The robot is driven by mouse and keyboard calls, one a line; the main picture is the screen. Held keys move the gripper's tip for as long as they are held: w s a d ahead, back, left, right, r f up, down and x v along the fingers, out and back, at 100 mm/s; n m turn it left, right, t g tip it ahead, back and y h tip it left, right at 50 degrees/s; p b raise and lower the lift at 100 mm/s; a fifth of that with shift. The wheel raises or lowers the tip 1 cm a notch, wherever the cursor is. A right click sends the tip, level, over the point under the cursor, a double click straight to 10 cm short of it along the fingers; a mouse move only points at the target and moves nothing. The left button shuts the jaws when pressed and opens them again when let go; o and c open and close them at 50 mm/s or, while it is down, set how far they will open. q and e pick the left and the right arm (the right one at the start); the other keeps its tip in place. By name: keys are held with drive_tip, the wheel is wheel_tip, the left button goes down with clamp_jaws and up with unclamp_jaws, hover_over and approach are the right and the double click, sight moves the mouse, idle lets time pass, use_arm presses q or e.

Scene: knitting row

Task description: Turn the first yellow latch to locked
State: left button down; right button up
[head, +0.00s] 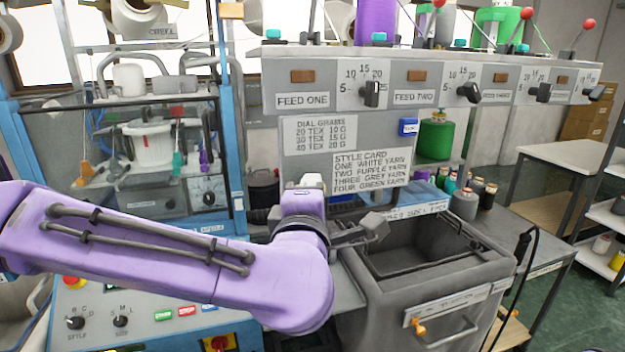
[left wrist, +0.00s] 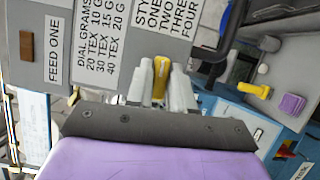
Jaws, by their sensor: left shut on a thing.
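A yellow latch (left wrist: 160,78) stands between the pale fingers of my left gripper (left wrist: 160,90) in the left wrist view. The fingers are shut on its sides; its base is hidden. In the head view my purple left arm covers the latch, and the left gripper (head: 312,182) shows only as a pale tip below the dial card. I cannot read the latch's position. Another yellow piece (left wrist: 255,90) lies on a grey plate to the right in the left wrist view, apart from the gripper.
A grey open bin (head: 455,305) with an orange latch (head: 418,327) stands right of my arm. The feed panel (head: 290,97) with its dials rises behind. A control console (head: 140,310) lies below my arm. A worktable (head: 560,155) stands at the far right.

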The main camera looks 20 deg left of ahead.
use_arm(q)
drive_tip(key=shift+r+m+p, duration=0.1)
drive_tip(key=shift+m+p, duration=0.2)
drive_tip(key=shift+m, duration=0.1)
drive_tip(key=c, duration=1.1)
unclamp_jaws()
drive_tip(key=shift+d, duration=0.1)
drive_tip(key=shift+o, duration=0.2)
drive_tip(key=b+v, duration=0.3)
drive_tip(key=v, duration=0.7)
drive_tip(key=shift+s+b, duration=0.15)
drive_tip(key=shift+b, duration=0.2)
